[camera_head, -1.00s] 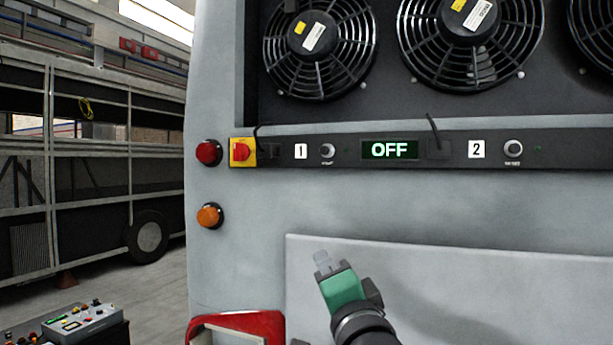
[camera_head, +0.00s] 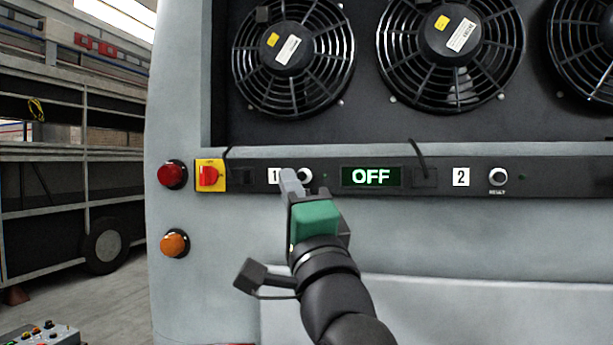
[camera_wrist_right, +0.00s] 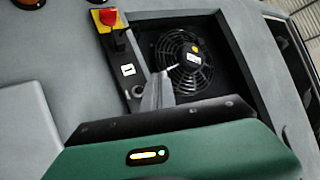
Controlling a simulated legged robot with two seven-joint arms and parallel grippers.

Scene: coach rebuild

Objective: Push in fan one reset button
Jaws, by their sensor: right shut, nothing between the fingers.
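My right gripper (camera_head: 290,181) is shut and empty. Its fingertips overlap the label and the button's left edge in the head view; I cannot tell whether they touch the panel. In the right wrist view the fingers (camera_wrist_right: 160,90) point toward the strip, and the button (camera_wrist_right: 137,91) shows partly beside them. A second button (camera_head: 498,176), with "RESET" under it, sits right of the label "2" (camera_head: 460,177). My left gripper is not in view.
A display (camera_head: 371,176) reads "OFF" between the two buttons. A red switch on a yellow plate (camera_head: 209,175) is left of the label "1". Fans (camera_head: 293,57) sit above the strip. Red (camera_head: 172,174) and orange (camera_head: 174,243) lamps are at the left.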

